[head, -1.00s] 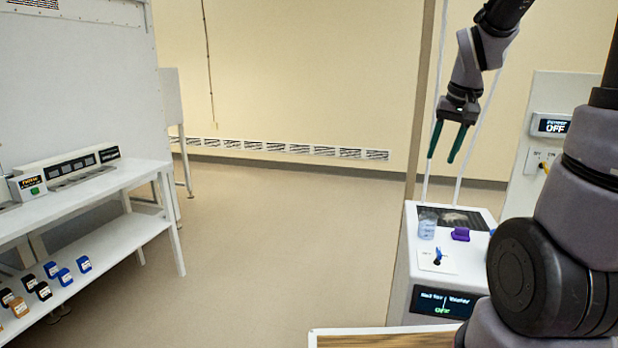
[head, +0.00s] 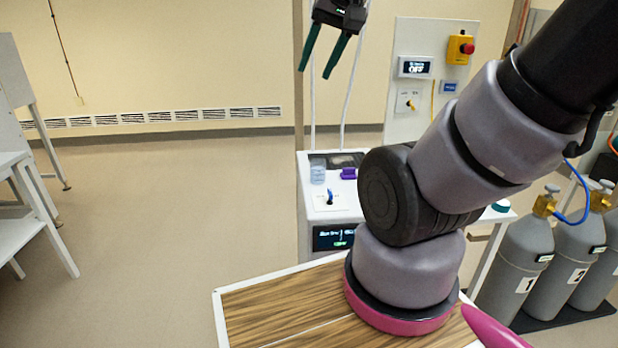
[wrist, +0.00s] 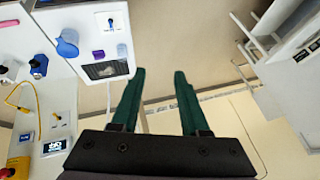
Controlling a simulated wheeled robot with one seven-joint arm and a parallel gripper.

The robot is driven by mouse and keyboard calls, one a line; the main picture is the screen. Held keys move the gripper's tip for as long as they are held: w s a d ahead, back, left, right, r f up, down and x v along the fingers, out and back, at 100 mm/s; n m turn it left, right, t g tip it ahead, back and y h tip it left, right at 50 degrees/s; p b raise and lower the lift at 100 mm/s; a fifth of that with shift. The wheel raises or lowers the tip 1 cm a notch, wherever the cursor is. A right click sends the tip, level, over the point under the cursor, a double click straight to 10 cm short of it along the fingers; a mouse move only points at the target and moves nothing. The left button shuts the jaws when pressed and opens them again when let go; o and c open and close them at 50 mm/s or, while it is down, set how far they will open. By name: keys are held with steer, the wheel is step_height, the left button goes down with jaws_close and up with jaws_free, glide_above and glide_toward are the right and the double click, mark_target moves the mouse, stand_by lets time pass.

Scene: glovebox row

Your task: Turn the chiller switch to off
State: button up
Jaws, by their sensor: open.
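A white floor unit (head: 310,215) has a small blue switch (head: 330,197) on its top and a dark display (head: 333,237) on its front with small, blurred text. In the wrist view the blue switch (wrist: 110,21) is at the top. A wall panel (head: 440,40) behind carries a display (head: 415,67) that seems to read OFF and a yellow switch (head: 409,105). I cannot read which switch is the chiller's. My gripper (head: 314,74) is open and empty, in the air above and behind the floor unit. Its two green fingers (wrist: 160,75) touch nothing.
A red button (head: 467,48) is on the wall panel. Grey gas cylinders (head: 520,262) stand at the right. The floor at left (head: 150,230) is clear.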

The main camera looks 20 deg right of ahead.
steer(key=w+d+f+g+h, duration=0.1)
steer(key=w+d+f+g, duration=0.15)
steer(key=w+f, duration=0.3)
steer(key=w+d+f+g+h, duration=0.1)
steer(key=w+d+f, duration=0.3)
steer(key=w, duration=0.2)
steer(key=n+g, duration=0.1)
steer(key=g, duration=0.2)
glide_above(330, 190)
step_height(330, 190, down, 19)
step_height(330, 190, down, 11)
steer(key=shift+w+f, duration=0.15)
jaws_close()
